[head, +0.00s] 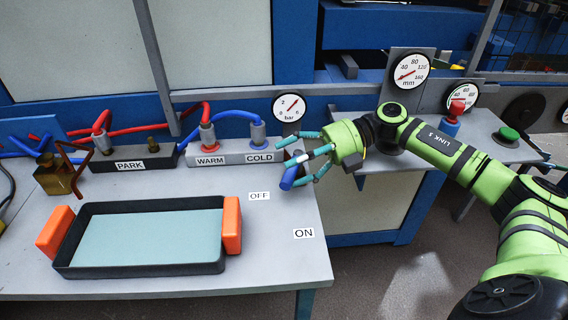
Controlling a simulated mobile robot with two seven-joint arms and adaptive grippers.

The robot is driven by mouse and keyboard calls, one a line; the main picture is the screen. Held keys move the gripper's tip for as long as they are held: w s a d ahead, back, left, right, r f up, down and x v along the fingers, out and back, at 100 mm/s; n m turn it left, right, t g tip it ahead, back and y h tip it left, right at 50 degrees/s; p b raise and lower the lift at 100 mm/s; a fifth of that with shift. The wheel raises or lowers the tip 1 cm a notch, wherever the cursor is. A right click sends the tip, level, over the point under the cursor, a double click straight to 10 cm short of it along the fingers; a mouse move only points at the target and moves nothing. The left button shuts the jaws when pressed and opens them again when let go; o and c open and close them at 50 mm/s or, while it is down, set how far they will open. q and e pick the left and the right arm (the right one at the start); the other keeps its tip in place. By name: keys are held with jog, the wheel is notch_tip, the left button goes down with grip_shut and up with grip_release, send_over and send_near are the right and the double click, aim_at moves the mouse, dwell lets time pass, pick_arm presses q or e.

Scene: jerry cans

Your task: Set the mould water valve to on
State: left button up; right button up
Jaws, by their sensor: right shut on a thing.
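The blue valve handle (288,180) is at the right end of the grey table, below the COLD block and near the OFF label (259,196). Its visible end points down and left, nearer OFF than the ON label (304,233). My right gripper (305,172), with teal fingers on a green arm, comes in from the right and is shut on the handle. The fingers cover part of the handle, and the valve body is hidden. My left gripper is not in view.
A black tray (75,238) with orange grips stands at front left. A bar gauge (289,107) stands close behind the gripper.

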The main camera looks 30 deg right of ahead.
jog(key=shift+w+r+b+v, duration=0.1)
jog(key=shift+b+v, duration=0.05)
jog(key=shift+v, duration=0.8)
jog(key=shift+w+r+b+v, duration=0.15)
jog(key=shift+b+v, duration=0.05)
jog(key=shift+v, duration=0.7)
jog(key=shift+w+r+b+v, duration=0.1)
jog(key=shift+b+v, duration=0.05)
jog(key=shift+v, duration=0.8)
jog(key=shift+w, duration=0.1)
